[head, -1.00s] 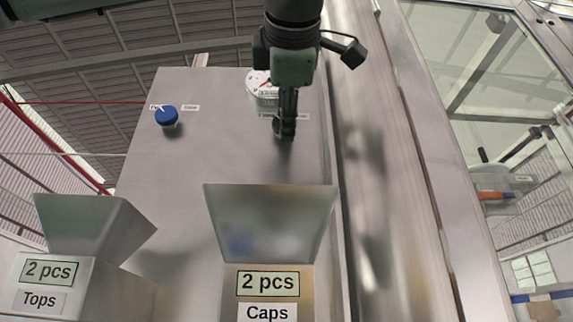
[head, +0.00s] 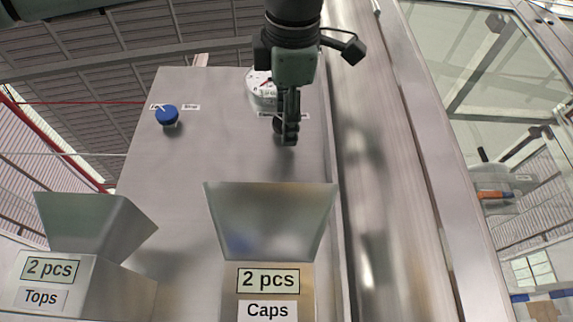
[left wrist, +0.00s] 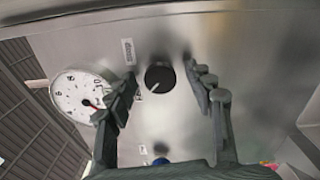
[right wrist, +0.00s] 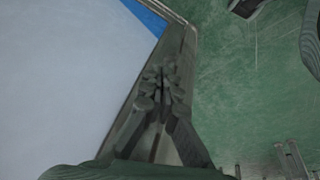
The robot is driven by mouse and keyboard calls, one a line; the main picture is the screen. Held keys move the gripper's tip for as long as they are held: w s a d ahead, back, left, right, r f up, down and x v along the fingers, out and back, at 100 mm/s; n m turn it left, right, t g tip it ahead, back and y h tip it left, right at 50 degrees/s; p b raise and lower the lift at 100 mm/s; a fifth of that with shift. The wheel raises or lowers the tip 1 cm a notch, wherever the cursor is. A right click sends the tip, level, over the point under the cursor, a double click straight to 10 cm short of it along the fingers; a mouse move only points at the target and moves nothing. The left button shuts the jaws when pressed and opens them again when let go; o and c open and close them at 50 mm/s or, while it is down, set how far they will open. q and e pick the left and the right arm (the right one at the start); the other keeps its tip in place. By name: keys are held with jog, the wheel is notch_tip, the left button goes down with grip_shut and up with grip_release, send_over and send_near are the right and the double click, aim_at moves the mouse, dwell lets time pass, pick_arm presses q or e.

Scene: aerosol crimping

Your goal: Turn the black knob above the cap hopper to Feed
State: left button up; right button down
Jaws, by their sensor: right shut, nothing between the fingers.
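The black knob (left wrist: 159,77) sits on the grey metal panel, with a white pointer mark toward its lower left in the left wrist view. My left gripper (left wrist: 162,80) is open, with one finger on each side of the knob; I cannot tell whether either finger touches it. In the head view my left gripper (head: 289,138) is in front of the panel above the Caps hopper (head: 270,215) and hides most of the knob. My right gripper (right wrist: 162,80) is shut and empty, away from the panel.
A round white gauge (left wrist: 82,95) with a red needle is close beside the left gripper's finger. A blue knob (head: 167,115) is farther left on the panel (head: 215,150). The Tops hopper (head: 90,225) stands lower left. A glass-windowed frame is at the right.

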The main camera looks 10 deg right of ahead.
pick_arm(q)
jog(key=s+a, duration=0.2)
jog(key=s, duration=0.9)
jog(key=shift+s+a, duration=0.2)
jog(key=shift+s, duration=0.2)
